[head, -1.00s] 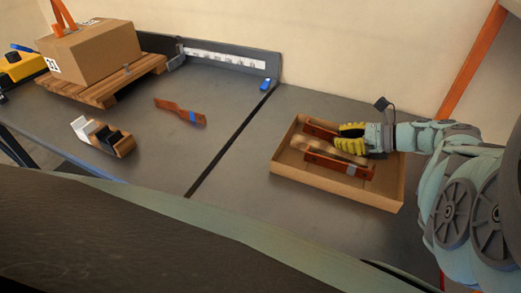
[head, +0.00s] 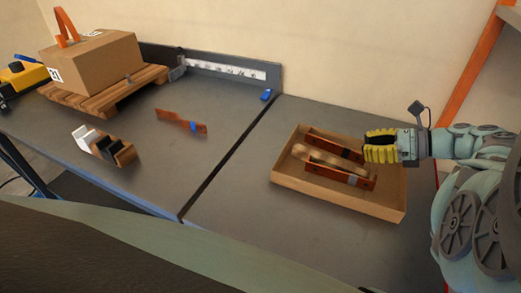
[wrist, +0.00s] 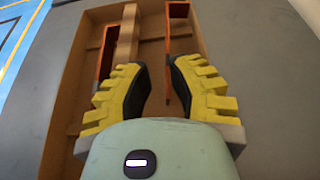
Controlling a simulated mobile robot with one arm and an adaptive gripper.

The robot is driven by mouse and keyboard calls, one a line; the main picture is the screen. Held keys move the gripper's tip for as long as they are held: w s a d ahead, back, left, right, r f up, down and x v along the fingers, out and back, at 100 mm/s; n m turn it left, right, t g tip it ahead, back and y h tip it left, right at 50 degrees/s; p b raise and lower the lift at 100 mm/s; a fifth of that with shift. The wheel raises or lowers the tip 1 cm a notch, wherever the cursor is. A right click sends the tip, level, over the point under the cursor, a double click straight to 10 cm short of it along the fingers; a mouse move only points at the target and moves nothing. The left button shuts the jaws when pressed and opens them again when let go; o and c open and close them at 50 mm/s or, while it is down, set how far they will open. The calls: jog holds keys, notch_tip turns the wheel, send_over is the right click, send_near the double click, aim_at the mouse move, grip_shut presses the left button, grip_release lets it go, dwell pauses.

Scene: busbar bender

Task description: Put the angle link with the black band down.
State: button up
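The angle link with the black band (head: 330,143) lies in the far part of a shallow cardboard tray (head: 335,205). The dark band shows near its right end, close to my fingers. My gripper (head: 380,148) has yellow padded fingers and is at the right end of this link, over the tray. In the wrist view, my fingers (wrist: 160,92) stand apart with a gap between them. A copper-coloured link (wrist: 178,12) extends into that gap, nearer the right finger. I see no finger closed on it. The band is not clear in the wrist view.
A second link with a grey band (head: 325,170) and a wooden piece (head: 316,157) lie in the tray. Left of the table seam are a flat copper bar (head: 170,118), a small block holder (head: 125,155) and a carton (head: 95,58) on a pallet.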

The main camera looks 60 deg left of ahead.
jog(key=b+v, duration=0.1)
jog(key=v, duration=0.4)
jog(key=shift+w+d+r, duration=0.1)
jog(key=shift+w+d, duration=0.1)
jog(key=shift+d, duration=0.1)
jog(key=shift+s+r, duration=0.1)
